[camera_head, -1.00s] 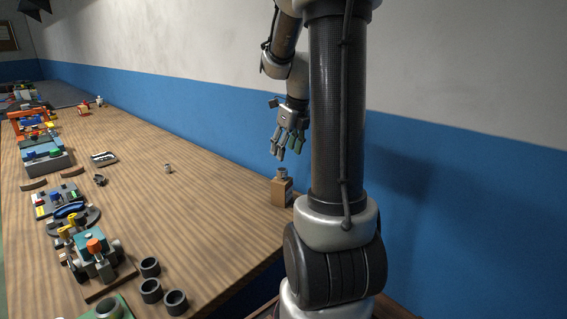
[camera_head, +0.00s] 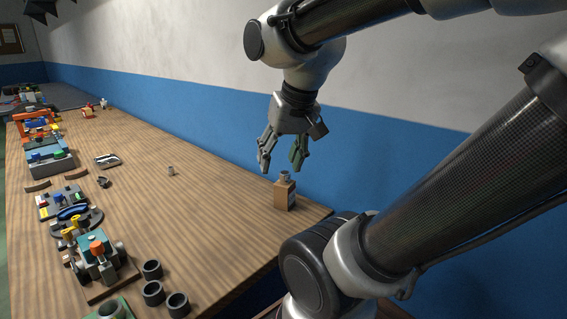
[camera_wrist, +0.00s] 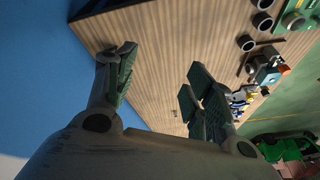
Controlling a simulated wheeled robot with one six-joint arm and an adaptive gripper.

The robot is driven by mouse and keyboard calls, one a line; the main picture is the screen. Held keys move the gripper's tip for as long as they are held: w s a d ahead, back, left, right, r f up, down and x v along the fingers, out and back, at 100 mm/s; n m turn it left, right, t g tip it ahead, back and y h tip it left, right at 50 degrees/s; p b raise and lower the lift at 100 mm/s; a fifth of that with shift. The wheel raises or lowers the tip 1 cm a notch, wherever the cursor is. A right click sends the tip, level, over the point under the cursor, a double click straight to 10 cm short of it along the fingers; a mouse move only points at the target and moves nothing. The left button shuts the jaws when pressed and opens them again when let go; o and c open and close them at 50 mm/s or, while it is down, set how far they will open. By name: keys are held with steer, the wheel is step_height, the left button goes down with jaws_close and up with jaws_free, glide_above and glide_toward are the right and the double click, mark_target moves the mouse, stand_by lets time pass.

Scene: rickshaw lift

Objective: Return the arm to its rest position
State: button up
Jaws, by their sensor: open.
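My gripper (camera_head: 282,160) hangs fingers-down above the right end of the wooden table, in front of the blue and white wall. Its fingers are spread and nothing is between them. In the wrist view my gripper (camera_wrist: 160,88) also shows open, with the table's bare wood and edge beyond the fingers. A small wooden block with a grey metal piece on top (camera_head: 285,192) stands at the table's right edge, just below and beside the fingers, apart from them. My arm reaches in from the right, its elbow high.
Several dark rings (camera_head: 153,292) and a teal-and-orange mechanism (camera_head: 100,262) are at the front left. More toy-like assemblies line the left side. A green thing (camera_wrist: 285,150) lies on the floor.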

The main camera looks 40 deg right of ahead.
steer(key=n, duration=0.1)
steer(key=s+n, duration=0.2)
steer(key=n, duration=0.1)
steer(key=shift+a+f, duration=0.3)
steer(key=shift+a, duration=0.1)
stand_by(0.9)
